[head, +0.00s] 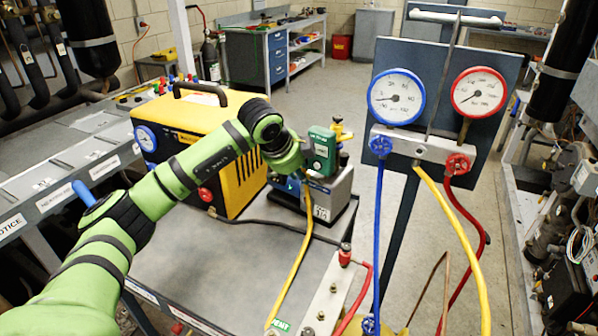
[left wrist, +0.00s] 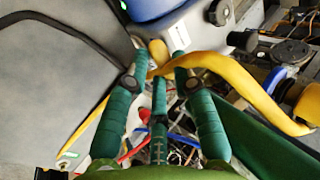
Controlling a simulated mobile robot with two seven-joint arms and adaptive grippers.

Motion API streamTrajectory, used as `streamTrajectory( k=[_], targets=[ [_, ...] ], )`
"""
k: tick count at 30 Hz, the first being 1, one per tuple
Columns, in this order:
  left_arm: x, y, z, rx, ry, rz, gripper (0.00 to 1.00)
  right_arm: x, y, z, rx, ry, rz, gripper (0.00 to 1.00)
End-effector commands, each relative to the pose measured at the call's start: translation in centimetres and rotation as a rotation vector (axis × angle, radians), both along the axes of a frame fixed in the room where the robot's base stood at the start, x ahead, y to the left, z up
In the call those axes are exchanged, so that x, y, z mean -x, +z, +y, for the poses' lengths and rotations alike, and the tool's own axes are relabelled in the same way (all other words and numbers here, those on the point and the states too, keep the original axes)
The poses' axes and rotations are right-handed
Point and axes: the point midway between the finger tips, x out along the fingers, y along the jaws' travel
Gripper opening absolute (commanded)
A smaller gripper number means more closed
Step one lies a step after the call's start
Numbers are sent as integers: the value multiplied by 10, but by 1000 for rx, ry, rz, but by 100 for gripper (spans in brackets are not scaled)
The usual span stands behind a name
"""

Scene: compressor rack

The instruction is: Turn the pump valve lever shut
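The pump (head: 333,190) is a grey-blue unit on the bench, right of the yellow machine, with a yellow knob (head: 341,131) at its top. It fills the top of the left wrist view (left wrist: 200,28). My left gripper (left wrist: 160,60) has its green fingers spread at the pump's side. A short yellow piece (left wrist: 158,50), perhaps the valve lever, lies between the fingertips; I cannot tell whether they touch it. A yellow hose (left wrist: 240,80) crosses just beyond the fingers. In the head view my left wrist largely hides the fingers and lever. My right gripper is not in view.
The yellow machine (head: 190,140) stands close to my left arm. The gauge board (head: 436,80), with blue (head: 378,220), yellow (head: 465,240) and red (head: 478,235) hoses, stands right of the pump. The bench top (head: 185,265) in front is mostly clear. Pipework (head: 565,210) fills the far right.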

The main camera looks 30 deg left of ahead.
Motion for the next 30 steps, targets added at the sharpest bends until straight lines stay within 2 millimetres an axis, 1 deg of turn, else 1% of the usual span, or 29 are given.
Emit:
streamTrajectory(
  k=[7, 12, 19, 20, 21, 30],
  targets=[
    [0, -1, -1, -2, -2, 1, 0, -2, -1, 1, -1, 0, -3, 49],
    [0, 0, -2, -41, -5, -5, 0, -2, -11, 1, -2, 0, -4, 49],
    [0, 2, -2, -48, -5, -5, 0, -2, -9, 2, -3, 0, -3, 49],
    [0, 2, -2, -48, -5, -5, 33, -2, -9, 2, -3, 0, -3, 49],
    [0, 2, -2, -48, -5, -5, 49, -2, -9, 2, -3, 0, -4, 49],
    [0, 2, -1, -45, -3, -4, 50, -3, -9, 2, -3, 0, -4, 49]
  ],
)
